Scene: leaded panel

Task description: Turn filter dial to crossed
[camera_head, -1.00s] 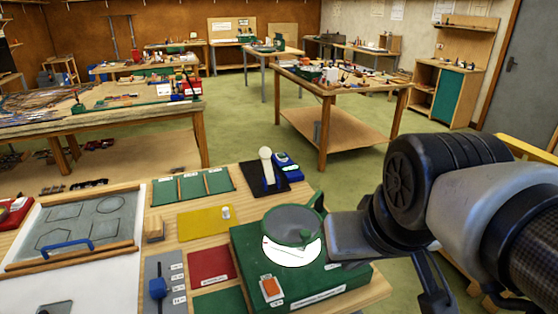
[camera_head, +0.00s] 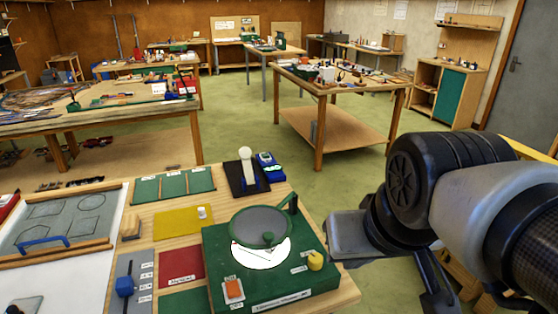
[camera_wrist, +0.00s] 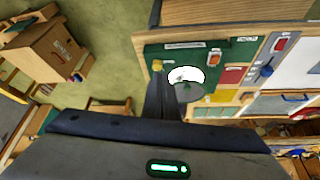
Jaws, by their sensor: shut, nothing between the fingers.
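The green instrument box (camera_head: 215,255) stands at the right of the near bench, with a grey round disc (camera_head: 260,222) over a bright white window (camera_head: 262,255). A yellow knob (camera_head: 315,260), which looks like the filter dial, sits on its right side beside small white labels. Their wording and the knob's setting are too small to read. The knob also shows in the wrist view (camera_wrist: 158,66). My gripper (camera_wrist: 163,82) is shut and empty, its dark fingers pointing toward the box near the knob. I cannot tell whether they touch it. In the head view the fingertips are hidden.
An orange switch (camera_head: 233,289) sits at the box's front left. A black stand with a white-topped post (camera_head: 245,155) and a blue device (camera_head: 268,163) are behind.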

